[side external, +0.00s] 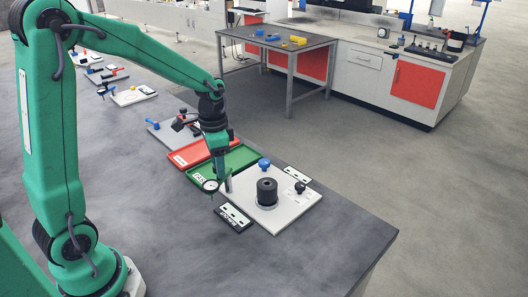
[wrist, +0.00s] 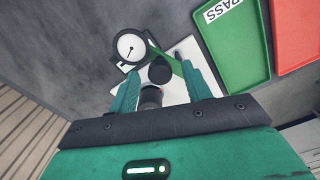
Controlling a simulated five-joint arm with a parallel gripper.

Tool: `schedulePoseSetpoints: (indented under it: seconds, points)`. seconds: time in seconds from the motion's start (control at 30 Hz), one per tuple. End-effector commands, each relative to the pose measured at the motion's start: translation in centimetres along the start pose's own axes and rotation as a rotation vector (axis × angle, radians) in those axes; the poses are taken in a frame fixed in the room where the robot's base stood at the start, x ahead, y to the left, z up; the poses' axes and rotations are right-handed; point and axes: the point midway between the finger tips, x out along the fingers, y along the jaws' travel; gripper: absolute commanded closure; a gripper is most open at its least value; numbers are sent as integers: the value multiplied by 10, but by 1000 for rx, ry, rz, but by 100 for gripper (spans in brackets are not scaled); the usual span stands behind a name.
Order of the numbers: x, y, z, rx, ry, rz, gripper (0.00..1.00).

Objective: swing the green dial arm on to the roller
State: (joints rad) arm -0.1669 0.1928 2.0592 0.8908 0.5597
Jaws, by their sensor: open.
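The dial gauge (side external: 210,186), with a white face, is at the left edge of a pale base plate (side external: 290,209). The black roller (side external: 267,190) stands upright on that plate, to the right of the dial and apart from it. In the wrist view the dial (wrist: 131,48) is just beyond my fingertips, and part of the green dial arm (wrist: 178,61) shows beside it. My gripper (wrist: 162,75) is open, with a round black knob (wrist: 159,72) between its fingers. The side view shows my gripper low beside the dial; the arm is mostly hidden there.
A blue knob (side external: 264,163) and a black knob (side external: 300,187) are on the plate near the roller. A green PASS tray (side external: 239,157) and a red tray (side external: 188,154) lie behind my gripper. The bench's near right part is clear.

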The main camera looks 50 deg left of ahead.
Motion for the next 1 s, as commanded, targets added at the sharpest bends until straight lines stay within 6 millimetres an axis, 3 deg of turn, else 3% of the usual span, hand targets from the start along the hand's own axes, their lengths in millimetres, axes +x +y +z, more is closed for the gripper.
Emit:
schedulePoseSetpoints:
  seconds: [0.37,0.4,0.63,1.0]
  points:
    - [6,0,0,0,1,-1,51]
    - [6,0,0,0,1,-1,53]
    - [6,0,0,0,1,-1,98]
    - [6,1,-1,-19,1,-1,100]
